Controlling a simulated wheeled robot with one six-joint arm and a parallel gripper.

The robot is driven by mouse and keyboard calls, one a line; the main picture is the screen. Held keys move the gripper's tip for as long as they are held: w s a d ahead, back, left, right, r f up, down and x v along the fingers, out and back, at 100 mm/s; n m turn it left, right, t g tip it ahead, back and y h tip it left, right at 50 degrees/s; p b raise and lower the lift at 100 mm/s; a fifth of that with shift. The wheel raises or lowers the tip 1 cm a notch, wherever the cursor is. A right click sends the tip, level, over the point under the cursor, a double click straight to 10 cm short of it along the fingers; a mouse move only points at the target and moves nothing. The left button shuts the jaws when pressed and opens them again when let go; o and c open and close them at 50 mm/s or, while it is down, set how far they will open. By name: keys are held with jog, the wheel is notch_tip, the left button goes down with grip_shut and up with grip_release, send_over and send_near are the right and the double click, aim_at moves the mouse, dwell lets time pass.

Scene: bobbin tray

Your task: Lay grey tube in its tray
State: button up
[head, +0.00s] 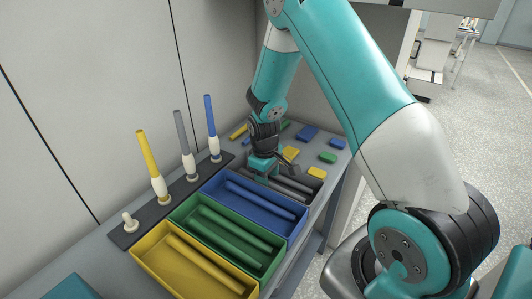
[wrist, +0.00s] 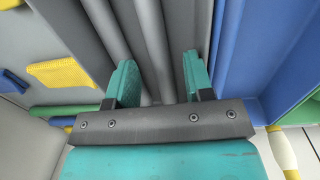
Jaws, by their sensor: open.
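The grey tray (head: 318,181) is at the far end of the row of trays, and grey tubes (head: 292,184) lie in it. In the wrist view two grey tubes show side by side; one grey tube (wrist: 152,45) runs between my fingers, the other grey tube (wrist: 106,25) lies to its left. My gripper (head: 264,174) is low over the left end of the grey tray. In the wrist view my gripper (wrist: 157,80) is open, its teal fingers on both sides of the tube with gaps. Another grey tube (head: 181,126) stands upright on a white-based peg.
Blue (head: 235,207), green (head: 203,237) and yellow (head: 165,272) trays with tubes adjoin in a row. Yellow (head: 145,150) and blue (head: 209,112) tubes stand on the dark peg strip, beside an empty peg (head: 129,222).

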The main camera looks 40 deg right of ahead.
notch_tip(320, 180, up, 24)
jog(key=a+p, duration=0.1)
jog(key=p, duration=0.5)
jog(key=shift+a, duration=0.25)
dwell(1.0)
jog(key=s+a+r+y, duration=0.1)
jog(key=s+a+r, duration=0.2)
jog(key=s+a, duration=0.2)
jog(key=s+a+r+n+y, duration=0.1)
jog(key=s+a+r, duration=0.2)
jog(key=s+a, duration=0.2)
jog(key=a, duration=0.3)
jog(key=shift+s+a+r+n+t+y, duration=0.2)
jog(key=shift+r+n+t+y, duration=0.1)
jog(key=shift+r+t, duration=0.1)
jog(key=s+a, duration=0.2)
jog(key=s, duration=0.2)
jog(key=s+a+r+n+y, duration=0.1)
jog(key=s+a, duration=0.1)
jog(key=s, duration=0.2)
jog(key=s+a+r+y, duration=0.1)
jog(key=s+a, duration=0.2)
jog(key=s, duration=0.2)
jog(key=shift+r+g, duration=0.25)
jog(key=shift+g, duration=0.15)
jog(key=shift+c, duration=0.2)
